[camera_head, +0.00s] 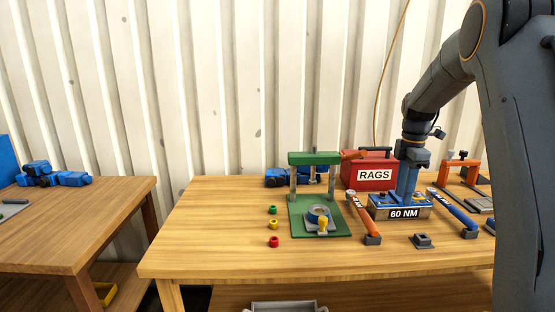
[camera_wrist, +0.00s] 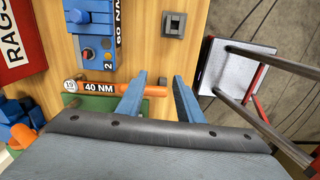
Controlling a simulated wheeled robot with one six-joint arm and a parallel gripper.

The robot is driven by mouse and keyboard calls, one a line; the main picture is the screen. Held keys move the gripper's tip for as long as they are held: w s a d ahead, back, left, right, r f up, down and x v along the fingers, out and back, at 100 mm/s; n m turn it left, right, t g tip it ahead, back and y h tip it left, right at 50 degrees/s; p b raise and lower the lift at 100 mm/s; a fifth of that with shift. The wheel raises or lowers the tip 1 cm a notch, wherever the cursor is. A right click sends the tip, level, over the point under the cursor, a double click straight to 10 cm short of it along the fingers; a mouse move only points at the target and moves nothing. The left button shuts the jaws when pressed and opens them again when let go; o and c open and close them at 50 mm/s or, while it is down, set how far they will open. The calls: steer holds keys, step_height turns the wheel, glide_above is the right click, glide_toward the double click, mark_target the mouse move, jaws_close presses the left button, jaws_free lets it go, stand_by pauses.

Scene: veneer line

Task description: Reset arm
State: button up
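My gripper (camera_head: 406,192) points down over the right part of the wooden bench in the head view, at the blue block labelled 60 NM (camera_head: 404,212). In the wrist view the two blue fingers of my gripper (camera_wrist: 159,76) stand apart with a clear gap and nothing held between them. The orange 40 NM wrench (camera_wrist: 98,87) lies below, its handle passing behind the left finger. It also shows in the head view (camera_head: 362,215), left of the gripper. My arm comes down from the upper right, and its large link hides the bench's right end.
A green press (camera_head: 315,158) stands left of the gripper, with small coloured pieces (camera_head: 273,225) beside it. A red RAGS box (camera_head: 366,170) is behind. A blue wrench (camera_head: 452,212) and orange stand (camera_head: 460,163) are at right. The bench's front left (camera_head: 205,250) is clear.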

steer(key=s+a+f+m, duration=0.3)
steer(key=s+a+m, duration=0.3)
steer(key=s, duration=0.4)
steer(key=s+a+f+m, duration=0.3)
steer(key=s+a+m, duration=0.3)
steer(key=s, duration=0.5)
steer(key=s+a+f+m+t, duration=0.1)
steer(key=s+a+f+m, duration=0.2)
steer(key=s, duration=0.8)
steer(key=a+m, duration=0.2)
steer(key=a, duration=0.2)
steer(key=shift+m, duration=0.4)
